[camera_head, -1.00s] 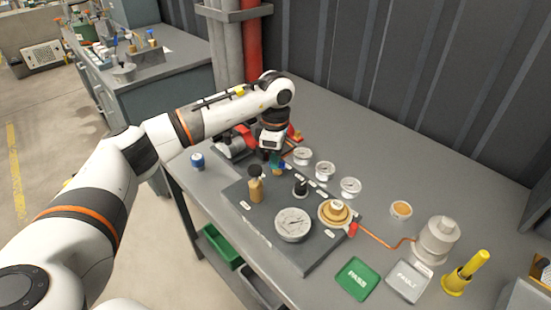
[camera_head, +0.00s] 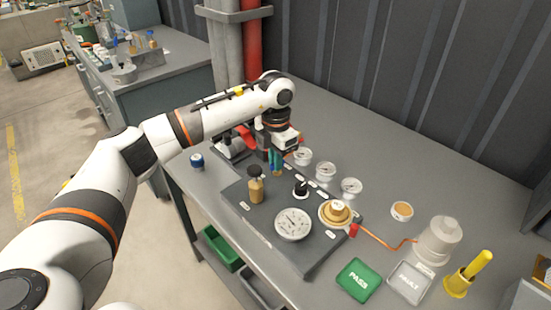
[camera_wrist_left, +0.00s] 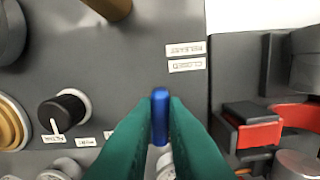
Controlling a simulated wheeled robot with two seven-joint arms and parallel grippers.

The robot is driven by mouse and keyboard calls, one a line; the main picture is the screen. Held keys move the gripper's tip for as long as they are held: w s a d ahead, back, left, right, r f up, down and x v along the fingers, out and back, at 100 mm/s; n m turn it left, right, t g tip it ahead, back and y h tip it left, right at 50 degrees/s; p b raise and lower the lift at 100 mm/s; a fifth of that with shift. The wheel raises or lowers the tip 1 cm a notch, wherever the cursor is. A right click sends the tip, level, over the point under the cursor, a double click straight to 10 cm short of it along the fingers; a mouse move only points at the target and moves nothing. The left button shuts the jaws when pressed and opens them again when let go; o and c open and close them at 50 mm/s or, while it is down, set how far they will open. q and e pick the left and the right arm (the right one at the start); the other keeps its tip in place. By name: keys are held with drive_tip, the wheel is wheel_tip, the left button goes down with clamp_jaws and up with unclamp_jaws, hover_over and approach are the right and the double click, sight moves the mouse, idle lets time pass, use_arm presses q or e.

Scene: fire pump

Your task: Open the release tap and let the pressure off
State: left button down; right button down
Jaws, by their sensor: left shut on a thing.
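The release tap has a blue handle (camera_wrist_left: 160,112), seen between my green fingertips in the left wrist view. My left gripper (camera_head: 276,165) is shut on this handle, above the back-left part of the dark panel (camera_head: 312,258). It also shows in the left wrist view (camera_wrist_left: 159,122), with a finger on each side of the handle. A RELEASE label (camera_wrist_left: 186,48) and a CLOSED label (camera_wrist_left: 187,65) lie beside the tap. The tap's base is hidden by my fingers. A large white dial gauge (camera_head: 293,224) sits at the panel's front. My right gripper is not in view.
Three small gauges, including one nearest the tap (camera_head: 302,155), stand along the panel's back. A black knob (camera_head: 300,189) and a tan cylinder (camera_head: 256,190) stand nearby. A red-and-black device (camera_wrist_left: 255,130) lies beside the panel. Green PASS (camera_head: 358,279) and grey FAULT (camera_head: 409,282) pads lie right.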

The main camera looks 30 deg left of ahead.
use_arm(q)
drive_tip(key=shift+r+n, duration=0.1)
drive_tip(key=shift+n, duration=0.4)
drive_tip(key=c, duration=1.5)
unclamp_jaws()
drive_tip(key=shift+o, duration=0.2)
wheel_tip(320, 180, up, 12)
drive_tip(key=b, duration=0.1)
drive_tip(key=shift+b, duration=0.35)
